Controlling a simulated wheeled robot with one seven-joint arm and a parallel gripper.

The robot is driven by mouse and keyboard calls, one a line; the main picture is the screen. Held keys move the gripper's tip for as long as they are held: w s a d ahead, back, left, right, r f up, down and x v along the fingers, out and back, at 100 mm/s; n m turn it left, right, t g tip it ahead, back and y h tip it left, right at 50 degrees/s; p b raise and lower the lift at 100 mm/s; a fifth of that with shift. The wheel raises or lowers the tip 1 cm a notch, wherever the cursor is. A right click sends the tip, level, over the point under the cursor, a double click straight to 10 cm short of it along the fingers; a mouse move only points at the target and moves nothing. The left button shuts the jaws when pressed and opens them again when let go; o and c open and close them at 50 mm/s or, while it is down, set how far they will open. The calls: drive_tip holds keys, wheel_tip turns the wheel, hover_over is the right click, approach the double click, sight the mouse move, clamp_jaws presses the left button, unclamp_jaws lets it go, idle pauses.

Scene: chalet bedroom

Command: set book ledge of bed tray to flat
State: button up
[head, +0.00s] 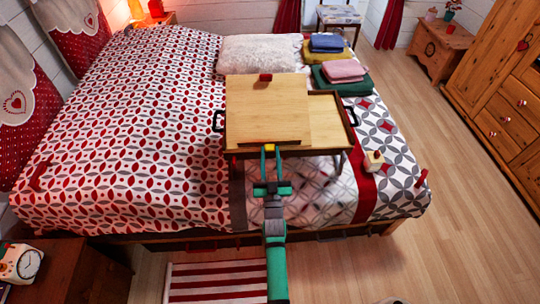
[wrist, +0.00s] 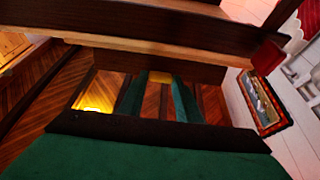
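The wooden bed tray (head: 330,118) stands on the bed, with black handles at its sides. Its book ledge (head: 262,105), a pale board on the tray's left part, looks tilted, with its far edge raised. A dark lip (head: 268,143) runs along its near edge and a small red block (head: 265,77) sits at its far edge. My gripper (head: 268,152) is at the tray's near side, just below the lip. In the wrist view its two green fingers (wrist: 158,98) stand apart with nothing visible between them. Dark wooden bars (wrist: 130,25) cross above; contact cannot be told.
Folded towels (head: 342,75) and a white pillow (head: 262,54) lie on the bed beyond the tray. A small cream object (head: 373,161) is right of the tray. A nightstand with a clock (head: 22,264) is at near left. Open floor (head: 450,190) lies right of the bed.

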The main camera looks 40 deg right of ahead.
sight(270, 148)
drive_tip(key=shift+c, duration=0.6)
drive_tip(key=shift+r+g, duration=0.15)
drive_tip(key=shift+g, duration=0.15)
drive_tip(key=r+g+y, duration=0.1)
drive_tip(key=g, duration=0.1)
drive_tip(key=w+d+r+g+y, duration=0.1)
drive_tip(key=g+y, duration=0.1)
drive_tip(key=w+r+g+y, duration=0.1)
drive_tip(key=g, duration=0.1)
drive_tip(key=shift+d+r+y, duration=0.15)
drive_tip(key=shift+r+y, duration=0.15)
drive_tip(key=shift+r, duration=0.1)
drive_tip(key=shift+w+d+r+g+y, duration=0.15)
drive_tip(key=shift+g+y, duration=0.1)
drive_tip(key=shift+g, duration=0.2)
drive_tip(key=shift+w+r+g+y, duration=0.15)
drive_tip(key=shift+g+y, duration=0.1)
drive_tip(key=shift+g, duration=0.2)
drive_tip(key=g, duration=0.1)
drive_tip(key=w+d+g+y, duration=0.1)
drive_tip(key=shift+r+g+y, duration=0.2)
drive_tip(key=shift+g+y, duration=0.1)
drive_tip(key=shift+g, duration=0.1)
drive_tip(key=shift+w+d+g+y, duration=0.35)
drive_tip(key=shift+w+g+y, duration=0.2)
drive_tip(key=shift+g+y, duration=0.4)
drive_tip(key=shift+w+d+f+g, duration=0.1)
drive_tip(key=shift+w+f+g, duration=0.1)
drive_tip(key=shift+g, duration=0.45)
drive_tip(key=shift+y, duration=0.25)
